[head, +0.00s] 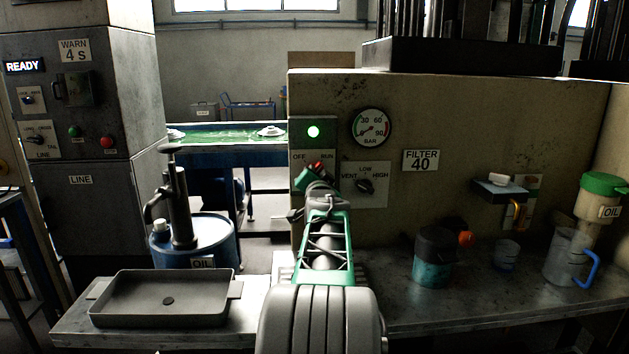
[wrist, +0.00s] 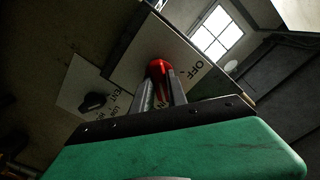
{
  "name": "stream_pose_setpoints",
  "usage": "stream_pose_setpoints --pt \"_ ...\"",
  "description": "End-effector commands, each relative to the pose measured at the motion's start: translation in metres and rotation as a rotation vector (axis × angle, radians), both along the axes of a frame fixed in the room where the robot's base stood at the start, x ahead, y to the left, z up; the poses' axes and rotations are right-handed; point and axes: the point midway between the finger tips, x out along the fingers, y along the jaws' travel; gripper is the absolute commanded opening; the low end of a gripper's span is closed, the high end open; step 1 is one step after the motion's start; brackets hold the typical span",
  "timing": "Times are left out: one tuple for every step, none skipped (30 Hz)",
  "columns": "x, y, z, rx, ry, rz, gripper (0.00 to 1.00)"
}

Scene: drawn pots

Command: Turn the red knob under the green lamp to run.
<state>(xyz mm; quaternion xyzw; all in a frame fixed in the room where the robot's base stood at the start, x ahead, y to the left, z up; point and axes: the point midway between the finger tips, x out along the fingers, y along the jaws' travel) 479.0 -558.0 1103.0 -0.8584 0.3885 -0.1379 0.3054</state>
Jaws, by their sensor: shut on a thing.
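The green lamp (head: 314,131) is lit on the panel at the near end of the machine wall. Under it is the plate marked OFF and RUN, with the red knob (head: 316,168) partly hidden by my gripper (head: 312,178). In the wrist view the red knob (wrist: 158,68) sits between my two fingers (wrist: 160,92), which are shut on it. The OFF label shows beside the knob; RUN is mostly hidden there. I cannot tell exactly which mark the knob points to.
A black selector (head: 365,186) marked VENT, LOW, HIGH sits just right of the red knob. A gauge (head: 371,128) is above it. A bench (head: 480,305) holds a dark pot (head: 433,262) and a clear jug (head: 566,258). A grey tray (head: 165,298) stands at left.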

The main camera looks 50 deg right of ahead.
Motion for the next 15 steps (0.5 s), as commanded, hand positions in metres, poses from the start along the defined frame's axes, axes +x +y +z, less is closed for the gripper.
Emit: stream_pose_setpoints --pt "-0.0011 -0.0007 0.0017 0.002 -0.009 -0.002 0.0" --pt "-0.0011 -0.0007 0.0018 0.006 -0.013 -0.002 0.0" --pt "-0.0012 -0.0007 0.002 0.01 -0.018 -0.002 0.0" --pt "-0.0011 -0.0007 0.0021 0.012 -0.02 -0.002 0.0" --pt "-0.0012 -0.0008 0.0023 0.013 -0.023 -0.003 0.0" --pt "-0.0012 -0.0008 0.0024 0.015 -0.025 -0.003 0.0" --pt "-0.0012 -0.0008 0.0026 0.015 -0.025 -0.003 0.0" --pt "-0.0012 -0.0008 0.0026 0.016 -0.026 -0.003 0.0" --pt "-0.0013 -0.0008 0.0026 0.016 -0.026 -0.003 0.0" --pt "-0.0013 -0.0008 0.0028 0.016 -0.026 -0.003 0.0" --pt "-0.0013 -0.0008 0.0028 0.016 -0.026 -0.003 0.0" --pt "-0.0013 -0.0009 0.0029 0.016 -0.026 -0.003 0.0" --pt "-0.0013 -0.0009 0.0029 0.016 -0.026 -0.003 0.0" --pt "-0.0013 -0.0009 0.0029 0.016 -0.026 -0.003 0.0" --pt "-0.0013 -0.0009 0.0029 0.016 -0.026 -0.003 0.0"
